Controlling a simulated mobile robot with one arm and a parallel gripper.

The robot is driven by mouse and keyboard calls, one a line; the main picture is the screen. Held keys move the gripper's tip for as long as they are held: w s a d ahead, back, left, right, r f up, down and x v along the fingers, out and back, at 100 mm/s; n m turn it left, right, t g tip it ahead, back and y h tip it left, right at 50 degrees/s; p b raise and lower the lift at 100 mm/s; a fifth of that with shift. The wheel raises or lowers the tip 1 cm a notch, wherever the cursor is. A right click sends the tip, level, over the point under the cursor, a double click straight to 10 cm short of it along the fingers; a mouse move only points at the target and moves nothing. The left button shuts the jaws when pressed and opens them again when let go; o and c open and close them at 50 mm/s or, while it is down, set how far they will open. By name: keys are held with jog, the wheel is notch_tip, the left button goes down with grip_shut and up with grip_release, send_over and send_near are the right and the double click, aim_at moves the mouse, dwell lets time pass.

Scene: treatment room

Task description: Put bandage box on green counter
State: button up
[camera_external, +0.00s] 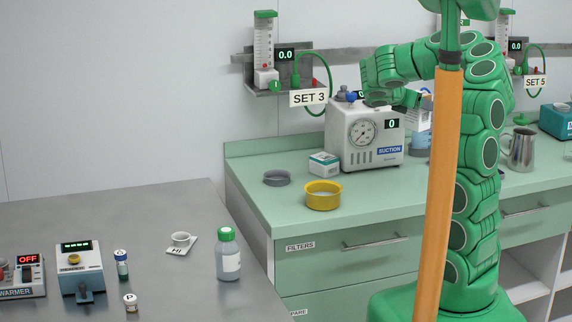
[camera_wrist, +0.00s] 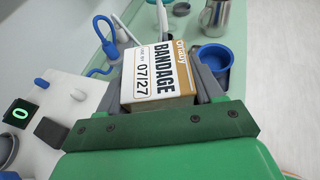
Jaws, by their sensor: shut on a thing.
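The bandage box (camera_wrist: 163,75), white and tan with its printed label showing, is clasped between the two fingers of my gripper (camera_wrist: 162,88) in the wrist view. The green counter (camera_external: 290,205) runs along the wall at the right in the external view. Part of the counter shows under the box in the wrist view (camera_wrist: 124,17).
On the counter stand the suction unit (camera_external: 362,139), a small white-and-green box (camera_external: 323,164), a yellow bowl (camera_external: 323,201), a grey dish (camera_external: 277,178) and a metal jug (camera_external: 521,151).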

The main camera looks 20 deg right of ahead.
jog(key=shift+f, duration=7.65)
jog(key=shift+f, duration=0.1)
jog(key=o, duration=1.1)
jog(key=shift+a, duration=0.1)
jog(key=v, duration=1.2)
